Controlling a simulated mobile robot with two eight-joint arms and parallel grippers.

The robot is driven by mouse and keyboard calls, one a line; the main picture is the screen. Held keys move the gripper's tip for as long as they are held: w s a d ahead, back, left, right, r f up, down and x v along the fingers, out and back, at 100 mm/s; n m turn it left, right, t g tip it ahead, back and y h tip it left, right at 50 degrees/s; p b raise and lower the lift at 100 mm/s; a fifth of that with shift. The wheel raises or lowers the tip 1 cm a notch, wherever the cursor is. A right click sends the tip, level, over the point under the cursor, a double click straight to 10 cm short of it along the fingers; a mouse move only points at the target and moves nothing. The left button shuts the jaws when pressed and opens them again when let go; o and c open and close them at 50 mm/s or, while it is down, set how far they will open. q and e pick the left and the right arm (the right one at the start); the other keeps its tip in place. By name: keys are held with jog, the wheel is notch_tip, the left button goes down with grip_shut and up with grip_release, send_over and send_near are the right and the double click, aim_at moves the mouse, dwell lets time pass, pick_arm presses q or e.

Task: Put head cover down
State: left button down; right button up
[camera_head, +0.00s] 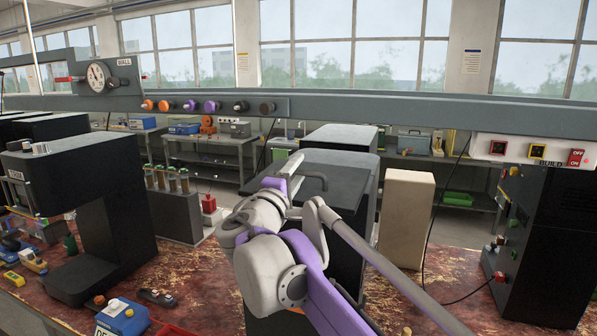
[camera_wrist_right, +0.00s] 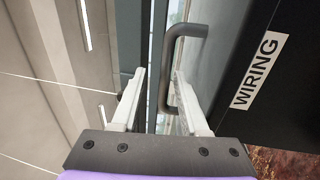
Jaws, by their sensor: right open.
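A dark block-shaped housing (camera_head: 350,170) stands in the middle of the bench in the head view, partly hidden by my right arm. A grey bar handle (camera_head: 312,178) sits at its upper front; I take this part as the head cover but cannot tell its hinge. Contact is not clear. In the head view the right gripper (camera_head: 283,188) is at the handle. My left gripper is not in view.
A black machine (camera_head: 90,200) stands at the left and another (camera_head: 545,245) at the right. A beige box (camera_head: 405,215) is right of the housing. A grey rail (camera_head: 400,110) with knobs crosses above. Small items, including a blue box (camera_head: 122,318), lie at the front left.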

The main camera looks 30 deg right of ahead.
jog(key=b+v, duration=0.1)
jog(key=v, duration=1)
jog(key=shift+s+f, duration=0.1)
jog(key=shift+s, duration=0.05)
